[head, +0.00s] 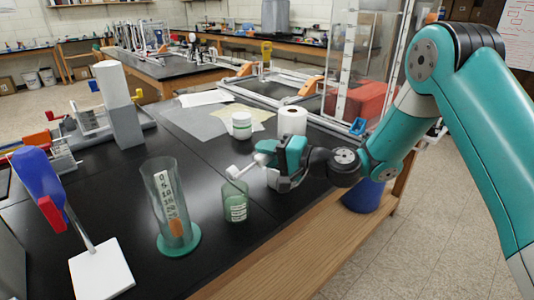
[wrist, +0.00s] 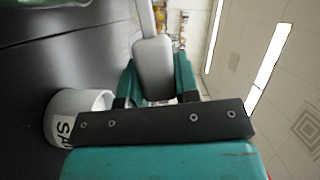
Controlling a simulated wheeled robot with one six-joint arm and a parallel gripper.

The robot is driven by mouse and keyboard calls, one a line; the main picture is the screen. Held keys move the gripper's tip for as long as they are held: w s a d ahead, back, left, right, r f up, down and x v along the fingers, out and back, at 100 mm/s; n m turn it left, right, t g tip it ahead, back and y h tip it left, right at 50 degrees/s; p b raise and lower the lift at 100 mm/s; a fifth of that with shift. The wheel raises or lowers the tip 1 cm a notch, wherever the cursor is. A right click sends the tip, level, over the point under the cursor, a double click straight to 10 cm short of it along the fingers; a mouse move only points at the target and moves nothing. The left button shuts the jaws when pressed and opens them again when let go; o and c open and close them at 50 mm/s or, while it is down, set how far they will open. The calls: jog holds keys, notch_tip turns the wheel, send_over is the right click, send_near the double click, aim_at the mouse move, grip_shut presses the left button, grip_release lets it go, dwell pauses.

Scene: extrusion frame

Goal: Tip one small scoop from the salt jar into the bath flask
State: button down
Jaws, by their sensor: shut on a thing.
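My gripper (head: 264,160) is shut on a small white scoop (head: 233,172). The scoop's head is just above the mouth of the bath flask (head: 236,204), a clear vessel with pale green contents and a label. I cannot tell whether the head is tipped or what it holds. In the wrist view, a grey piece (wrist: 155,65) lies between my fingers, and the scoop's head is not clear. A white, open jar with a partly hidden label starting "SA" (wrist: 62,125) appears to be the salt jar.
A tall clear cylinder (head: 165,195) on a green base stands left of the flask. A white tub with a green band (head: 241,126) stands behind. A blue and red tool on a white plate (head: 100,272) is at front left. Black bench top is clear between them.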

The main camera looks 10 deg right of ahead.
jog(key=shift+f+b, duration=0.1)
jog(key=shift+b, duration=0.35)
jog(key=shift+r+n+p, duration=0.3)
jog(key=shift+r+p, duration=0.3)
jog(key=shift+p, duration=0.05)
jog(key=r+n+p, duration=0.1)
jog(key=a+r+n+h+p, duration=0.1)
jog(key=p, duration=0.1)
jog(key=s+r+n+h+p, duration=0.1)
jog(key=p, duration=0.1)
jog(key=shift+a+r+n, duration=0.2)
jog(key=shift+n, duration=0.1)
jog(key=s+a+r+n+h+p, duration=0.1)
jog(key=a+n+p, duration=0.1)
jog(key=p, duration=0.2)
jog(key=s+a+r+n+t+h+p, duration=0.1)
jog(key=s+a+n+h+p, duration=0.1)
jog(key=p, duration=0.3)
jog(key=s+a+r+n+h+p, duration=0.1)
jog(key=a+n+p, duration=0.1)
jog(key=p, duration=0.3)
jog(key=shift+s+a+n+t+h, duration=0.2)
jog(key=shift+a+n+t+h, duration=0.1)
jog(key=shift+n, duration=0.5)
jog(key=shift+w+d+r+p, duration=0.15)
jog(key=shift+r+p, duration=0.35)
jog(key=shift+r, duration=1.15)
jog(key=shift+d, duration=0.1)
